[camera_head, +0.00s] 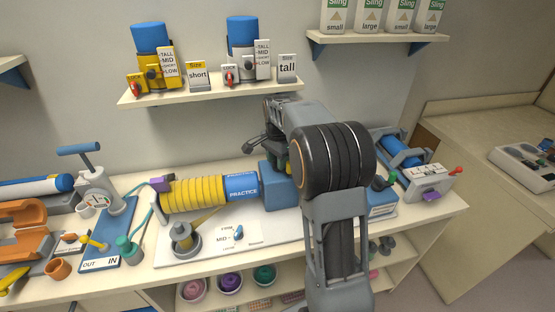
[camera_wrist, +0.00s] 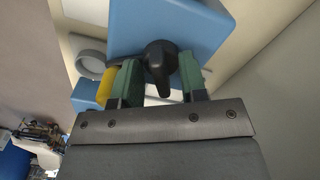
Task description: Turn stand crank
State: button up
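In the wrist view a black crank knob (camera_wrist: 160,58) with a short stubby handle sits on the face of a blue block (camera_wrist: 205,25). My gripper (camera_wrist: 158,75) has its two green fingers apart, one on either side of the knob. I cannot tell whether they touch it. In the head view the blue block (camera_head: 278,186) stands at the right end of the blue PRACTICE piece (camera_head: 242,186) and yellow ribbed sleeve (camera_head: 192,195). My arm comes down in front of it. The crank and fingertips are mostly hidden there.
A white board (camera_head: 262,236) with a small blue pointer lies in front. A blue pump base (camera_head: 118,232) is left. A blue-roller device (camera_head: 405,160) stands right. A shelf (camera_head: 210,88) above holds two stands and size cards. Bowls sit on the lower shelf.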

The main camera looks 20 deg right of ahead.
notch_tip(320, 180, up, 14)
dwell(0.6)
jog(key=shift+f, duration=0.1)
dwell(1.0)
jog(key=f+n, duration=0.5)
jog(key=shift+s+a+f+t, duration=0.2)
jog(key=shift+s+a+t, duration=0.05)
jog(key=shift+s+t, duration=0.15)
jog(key=s+a+f+n+t, duration=0.1)
jog(key=s+a+n, duration=0.3)
jog(key=s, duration=0.6)
jog(key=s+a+f+n+t, duration=0.2)
jog(key=s+a+f+n, duration=0.2)
jog(key=s, duration=0.7)
jog(key=shift+s+a+n+t, duration=0.25)
jog(key=shift+a+n, duration=0.25)
jog(key=shift+a, duration=0.25)
